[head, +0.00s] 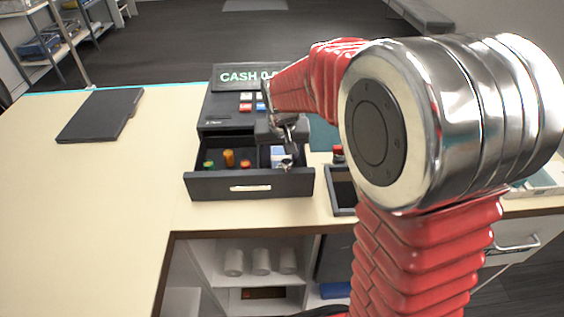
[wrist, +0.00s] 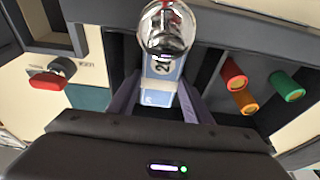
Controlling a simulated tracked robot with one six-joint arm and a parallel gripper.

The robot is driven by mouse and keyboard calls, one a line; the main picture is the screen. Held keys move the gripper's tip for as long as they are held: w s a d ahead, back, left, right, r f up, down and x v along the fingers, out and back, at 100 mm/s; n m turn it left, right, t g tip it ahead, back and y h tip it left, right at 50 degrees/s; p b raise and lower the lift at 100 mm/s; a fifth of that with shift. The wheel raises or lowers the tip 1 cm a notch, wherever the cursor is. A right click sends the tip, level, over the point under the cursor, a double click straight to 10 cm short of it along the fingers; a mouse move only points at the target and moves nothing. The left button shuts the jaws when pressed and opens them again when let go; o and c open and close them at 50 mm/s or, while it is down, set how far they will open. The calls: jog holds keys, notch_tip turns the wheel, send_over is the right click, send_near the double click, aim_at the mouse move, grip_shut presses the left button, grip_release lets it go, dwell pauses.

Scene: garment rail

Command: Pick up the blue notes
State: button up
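The blue notes (wrist: 160,84) lie in a compartment of the open cash drawer (head: 250,188), with a printed number on them. They also show as a small pale blue patch in the head view (head: 279,152). A shiny, rounded clear or silver object (wrist: 167,28) covers their far end in the wrist view. My gripper (wrist: 158,100) is pointed down over that compartment. Its two fingers stand apart, one on each side of the notes. They look open, and I cannot see contact with the notes.
Red (wrist: 233,74), orange (wrist: 246,102) and green (wrist: 286,85) rolls stand in the neighbouring compartment. The cash register (head: 222,115) rises behind the drawer. A small dark tray (head: 342,190) sits right of it. A dark folder (head: 101,115) lies left; the counter between is clear.

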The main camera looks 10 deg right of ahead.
jog(key=c, duration=0.5)
jog(key=shift+r, duration=0.15)
jog(key=shift+c, duration=0.2)
notch_tip(320, 180, up, 10)
dwell(0.8)
jog(key=shift+r, duration=2.4)
